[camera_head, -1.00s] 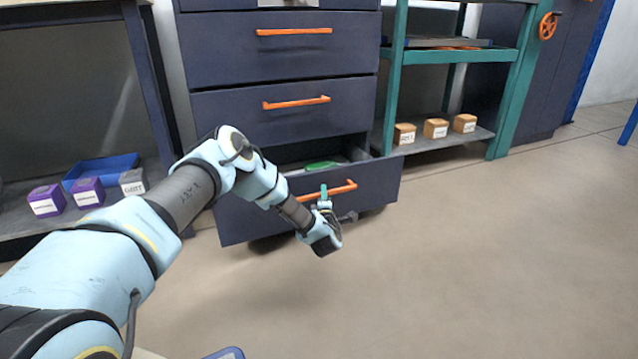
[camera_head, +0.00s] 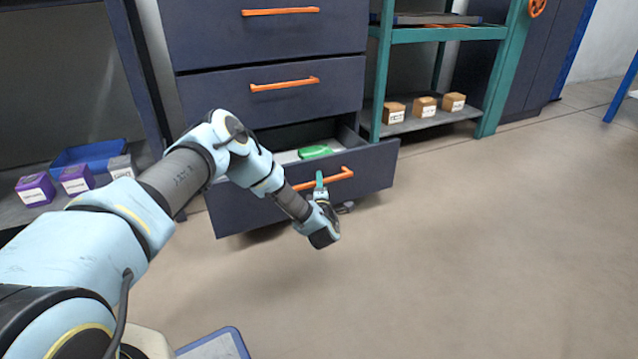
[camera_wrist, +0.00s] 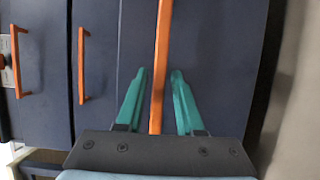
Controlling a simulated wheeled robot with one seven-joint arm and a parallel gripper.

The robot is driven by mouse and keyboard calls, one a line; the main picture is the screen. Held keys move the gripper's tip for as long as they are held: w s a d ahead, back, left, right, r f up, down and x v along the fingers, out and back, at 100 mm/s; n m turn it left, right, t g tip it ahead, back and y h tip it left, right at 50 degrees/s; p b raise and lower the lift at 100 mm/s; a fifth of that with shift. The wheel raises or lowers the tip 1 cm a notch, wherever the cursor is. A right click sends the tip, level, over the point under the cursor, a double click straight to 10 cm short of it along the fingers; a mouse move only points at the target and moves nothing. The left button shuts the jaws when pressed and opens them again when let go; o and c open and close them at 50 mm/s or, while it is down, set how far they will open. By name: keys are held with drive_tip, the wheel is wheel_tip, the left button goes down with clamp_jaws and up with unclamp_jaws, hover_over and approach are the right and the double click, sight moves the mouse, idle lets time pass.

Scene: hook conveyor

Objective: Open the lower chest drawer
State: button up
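The lower chest drawer (camera_head: 365,170) is dark blue and stands partly pulled out at the bottom of the chest. Its orange handle (camera_head: 335,177) runs across its front. My gripper (camera_head: 320,182) is at that handle. In the wrist view, the teal fingers (camera_wrist: 159,72) lie on either side of the orange handle (camera_wrist: 161,40), with a visible gap on both sides, so they look open around it. The drawer's inside shows a green object (camera_head: 314,151). My arm hides part of the drawer's left side.
Two closed drawers (camera_head: 345,88) with orange handles are above. A teal shelf (camera_head: 450,34) with several tan boxes stands right. A bench at left holds a blue bin (camera_head: 88,154) and small boxes. The floor (camera_head: 480,240) in front and right is clear.

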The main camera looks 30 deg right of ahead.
drive_tip(key=shift+o, duration=0.6)
drive_tip(key=shift+s+a, duration=0.15)
drive_tip(key=shift+s, duration=0.1)
drive_tip(key=p+v, duration=0.4)
drive_tip(key=v, duration=0.6)
drive_tip(key=shift+r, duration=0.1)
